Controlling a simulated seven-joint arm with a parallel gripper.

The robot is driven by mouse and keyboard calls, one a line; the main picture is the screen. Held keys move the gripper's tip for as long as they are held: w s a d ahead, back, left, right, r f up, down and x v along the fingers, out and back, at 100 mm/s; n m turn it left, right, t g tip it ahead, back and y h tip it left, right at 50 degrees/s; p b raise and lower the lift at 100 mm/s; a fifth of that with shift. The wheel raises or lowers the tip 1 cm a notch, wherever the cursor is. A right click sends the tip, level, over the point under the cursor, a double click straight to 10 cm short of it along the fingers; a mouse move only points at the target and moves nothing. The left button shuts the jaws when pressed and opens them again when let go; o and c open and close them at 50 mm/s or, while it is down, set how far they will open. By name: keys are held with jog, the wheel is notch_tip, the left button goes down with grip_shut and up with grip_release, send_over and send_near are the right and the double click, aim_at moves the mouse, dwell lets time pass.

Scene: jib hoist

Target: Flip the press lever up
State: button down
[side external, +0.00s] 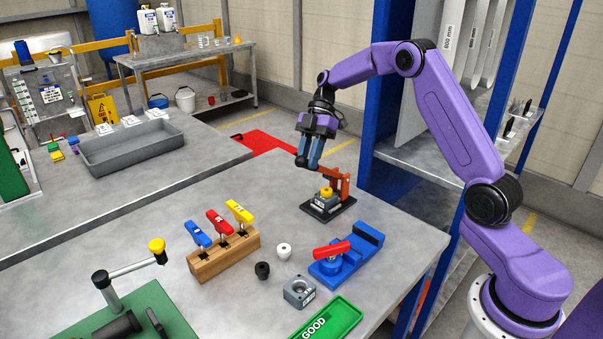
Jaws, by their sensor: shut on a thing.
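The small orange press (345,186) stands on a black base (318,212) towards the back right of the grey table. Its orange lever (328,172) reaches left from the top of the post, roughly level. My gripper (309,163) comes down from above at the lever's free left end. Its blue fingers are shut on the lever, and they partly hide the grip. A grey block with a yellow part (326,195) sits under the lever on the base.
A blue clamp with a red handle (332,250) stands in front of the press. A wooden block with coloured handles (224,257), a grey bearing block (299,291), a green tray (330,319) and two small knobs lie nearby.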

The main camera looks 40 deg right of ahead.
jog(key=d+r+y, duration=0.5)
jog(key=d+y, duration=0.1)
jog(key=d, duration=0.3)
jog(key=shift+r+n+g+y, duration=0.15)
jog(key=shift+n+g+y, duration=0.15)
jog(key=shift+n+y, duration=0.1)
jog(key=c, duration=0.9)
grip_release()
jog(key=shift+o, duration=0.2)
jog(key=shift+a, duration=0.1)
